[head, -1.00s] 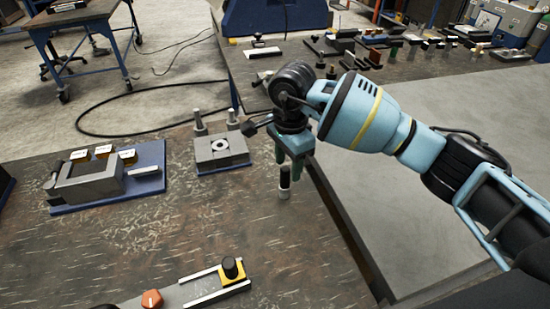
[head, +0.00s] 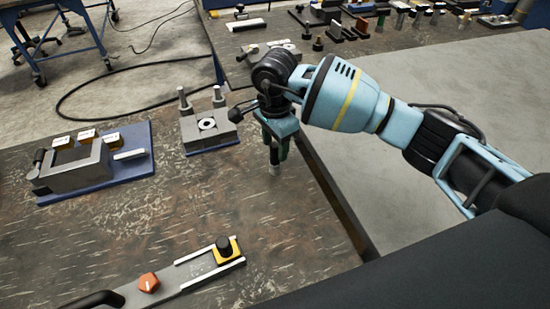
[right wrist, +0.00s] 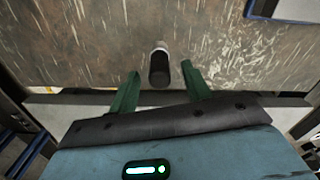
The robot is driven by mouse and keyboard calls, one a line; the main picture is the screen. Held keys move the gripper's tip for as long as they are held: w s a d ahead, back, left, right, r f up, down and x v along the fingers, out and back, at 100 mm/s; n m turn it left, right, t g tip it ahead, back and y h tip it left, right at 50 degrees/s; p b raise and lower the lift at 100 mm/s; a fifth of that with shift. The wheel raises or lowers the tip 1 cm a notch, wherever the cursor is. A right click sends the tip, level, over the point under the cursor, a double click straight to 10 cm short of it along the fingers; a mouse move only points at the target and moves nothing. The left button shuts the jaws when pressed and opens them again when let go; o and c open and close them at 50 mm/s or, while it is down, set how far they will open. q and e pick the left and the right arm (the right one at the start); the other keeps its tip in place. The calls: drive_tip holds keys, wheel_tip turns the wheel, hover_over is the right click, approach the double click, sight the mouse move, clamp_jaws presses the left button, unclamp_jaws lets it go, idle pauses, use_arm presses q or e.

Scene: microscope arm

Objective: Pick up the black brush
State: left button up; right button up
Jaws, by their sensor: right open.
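The black brush (right wrist: 159,66), a short dark cylinder with a pale end, stands on the brown workbench close to its right edge. In the head view its pale lower end (head: 274,169) shows under my right gripper (head: 276,155), and the fingers hide most of the rest. In the right wrist view my right gripper (right wrist: 160,74) is open, with one green finger on each side of the brush. A gap shows between the brush and each finger. My left gripper is not in view.
A grey block with two posts (head: 207,128) stands just left of my right gripper. A blue-based fixture (head: 90,165) is farther left. A rail with a yellow-and-black piece (head: 224,250) and an orange knob (head: 148,282) lies in front. The bench between them is clear.

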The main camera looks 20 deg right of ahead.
sight(275, 154)
drive_tip(key=shift+f, duration=1.9)
drive_tip(key=shift+c, duration=0.4)
clamp_jaws()
